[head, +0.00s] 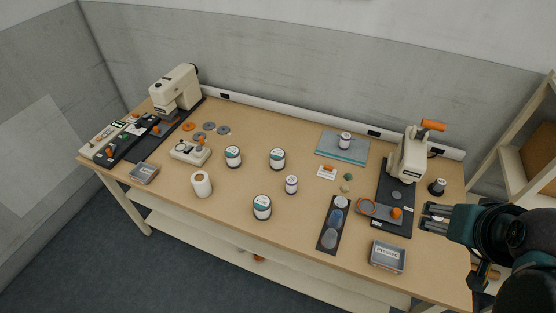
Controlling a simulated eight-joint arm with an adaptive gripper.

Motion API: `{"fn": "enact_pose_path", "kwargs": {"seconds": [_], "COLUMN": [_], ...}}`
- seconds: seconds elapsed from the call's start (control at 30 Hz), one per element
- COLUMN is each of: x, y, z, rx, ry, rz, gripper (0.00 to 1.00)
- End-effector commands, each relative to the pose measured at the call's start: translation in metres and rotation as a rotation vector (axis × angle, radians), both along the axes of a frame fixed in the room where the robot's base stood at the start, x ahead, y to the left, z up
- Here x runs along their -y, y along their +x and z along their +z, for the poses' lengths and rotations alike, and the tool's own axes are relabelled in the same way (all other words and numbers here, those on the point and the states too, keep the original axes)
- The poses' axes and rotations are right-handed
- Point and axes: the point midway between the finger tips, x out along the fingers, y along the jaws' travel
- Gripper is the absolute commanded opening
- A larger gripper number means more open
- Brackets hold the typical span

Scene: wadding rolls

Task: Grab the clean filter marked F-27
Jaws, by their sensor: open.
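Several white cylinders with dark bands and labels stand on the wooden table: one at the left middle (233,156), one at the centre (277,159), one nearer the front (262,207) and a smaller one (291,184). Another small one (344,140) stands on a blue-grey plate (326,150). The labels are too small to read, so I cannot tell which thing, if any, is marked F-27. My gripper (427,217) is open and empty at the table's right side, right of the dark press base and apart from the cylinders.
A cream press (408,158) with an orange handle stands near my gripper. A dark strip (327,240) holding round pieces and a grey labelled box (387,256) lie at front right. A plain white roll (201,184) and a cream machine (175,88) are left.

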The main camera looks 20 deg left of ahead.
Motion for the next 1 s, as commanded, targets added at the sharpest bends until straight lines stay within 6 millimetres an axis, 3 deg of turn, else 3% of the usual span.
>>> {"fn": "enact_pose_path", "kwargs": {"seconds": [0.47,1.0], "x": [-0.004,-0.031], "y": [0.011,0.072], "z": [0.003,0.011], "rx": [-0.017,-0.097], "ry": [-0.005,-0.053], "rz": [-0.005,-0.060], "gripper": [0.56,0.56]}}
